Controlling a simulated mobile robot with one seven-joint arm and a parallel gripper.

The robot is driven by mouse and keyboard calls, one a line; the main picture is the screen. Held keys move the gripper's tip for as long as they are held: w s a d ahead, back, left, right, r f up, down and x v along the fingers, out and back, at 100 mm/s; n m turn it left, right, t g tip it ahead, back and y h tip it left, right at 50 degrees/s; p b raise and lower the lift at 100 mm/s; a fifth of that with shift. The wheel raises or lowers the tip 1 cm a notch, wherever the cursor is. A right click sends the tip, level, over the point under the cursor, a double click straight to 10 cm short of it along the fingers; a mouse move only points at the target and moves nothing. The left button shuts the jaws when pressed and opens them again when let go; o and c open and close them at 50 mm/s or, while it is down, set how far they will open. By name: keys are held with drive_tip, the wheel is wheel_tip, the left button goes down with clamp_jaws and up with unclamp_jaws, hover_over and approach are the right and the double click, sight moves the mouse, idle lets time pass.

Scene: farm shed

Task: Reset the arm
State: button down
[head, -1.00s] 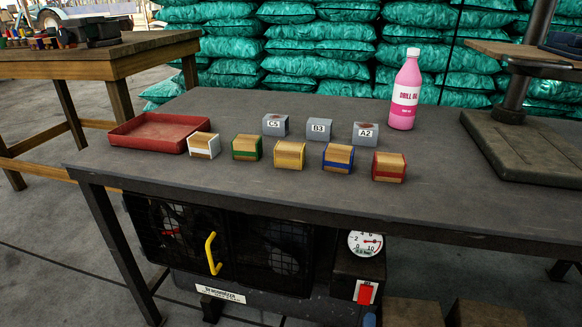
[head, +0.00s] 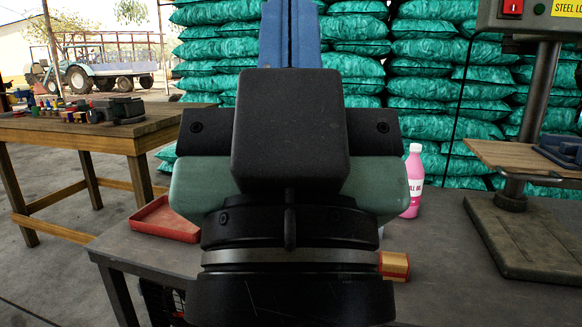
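My gripper (head: 290,35) and wrist fill the middle of the head view, raised in front of the table and seen from behind. The black housing and green sides of the wrist are clear. A blue part reaches up past the top edge, and the fingertips are not clearly visible, so I cannot tell if it is open or shut. On the dark table (head: 450,235), the wrist hides most of the small blocks. Only a wooden block with a red band (head: 396,266) shows at the wrist's right.
A red tray (head: 165,220) is partly hidden at left. A pink bottle (head: 413,185) stands behind the wrist's right side. A drill press (head: 530,235) stands on the right. A wooden table (head: 80,130) is at far left. Green sacks (head: 435,70) are stacked behind.

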wheel_tip(320, 180, up, 35)
drive_tip(key=p, duration=3.3)
drive_tip(key=shift+r, duration=0.1)
